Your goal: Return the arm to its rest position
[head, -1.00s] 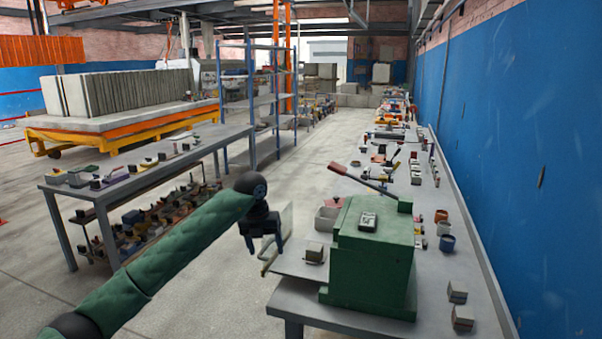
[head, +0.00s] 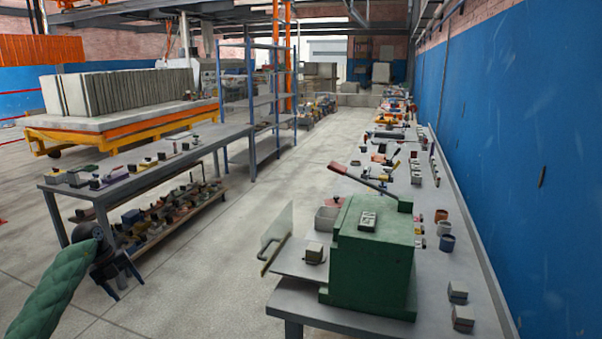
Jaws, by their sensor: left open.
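My left arm, in a green padded sleeve, comes in from the lower left of the head view. My left gripper (head: 122,284) is dark, points downward and is open, with nothing between its fingers. It hangs over the floor in front of the near end of the left table (head: 130,178). It is well apart from the green machine (head: 372,262) on the right bench. My right gripper does not show.
The right bench (head: 300,293) carries the green machine, a small block (head: 314,252) and several small parts. An upright panel with a handle (head: 276,240) stands at its left edge. The concrete floor (head: 215,235) between the tables is clear. A blue rack (head: 265,105) stands farther back.

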